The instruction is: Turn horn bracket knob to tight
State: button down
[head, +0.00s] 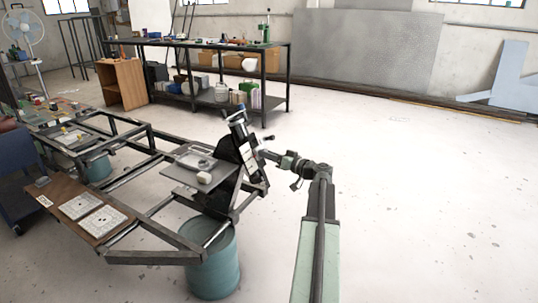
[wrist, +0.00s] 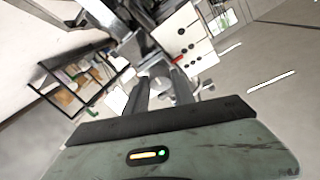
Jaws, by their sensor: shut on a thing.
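My gripper (head: 262,154) reaches from the right to the upright dark assembly (head: 228,152) at the frame's end in the head view. In the wrist view my gripper (wrist: 160,86) has its two dark fingers closed on a small grey rounded piece, which I take for the horn bracket knob (wrist: 160,89). The fingers hide part of it, and its turn angle cannot be read. A white panel (wrist: 190,42) with dark holes and a small red mark is just beyond the fingers. In the head view the knob is too small to make out.
A dark metal frame (head: 150,230) carries a grey tray (head: 180,178) and a wooden board with white sheets (head: 103,222). A teal drum (head: 213,266) stands below. A workbench (head: 215,45) is at the back. The floor to the right is clear.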

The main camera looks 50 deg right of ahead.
jog(key=shift+w+a+r+m+g+h+p, duration=0.15)
jog(key=shift+m+g+h+p, duration=0.65)
jog(key=shift+m+p, duration=1.65)
jog(key=shift+a+r+m+g+h+p, duration=0.1)
jog(key=shift+r+m+g+h+p, duration=0.25)
jog(key=shift+m+g+p, duration=2.05)
jog(key=shift+w+a+r+m+t+h+p, duration=0.1)
jog(key=shift+m+t+h+p, duration=0.5)
jog(key=shift+m, duration=3.45)
jog(key=shift+s+p, duration=0.1)
jog(key=shift+p, duration=0.3)
jog(key=c, duration=1.1)
grip_release()
jog(key=shift+o, duration=0.2)
jog(key=p+v, duration=0.3)
jog(key=v, duration=0.4)
jog(key=shift+s+r+p, duration=0.25)
jog(key=shift+p, duration=0.15)
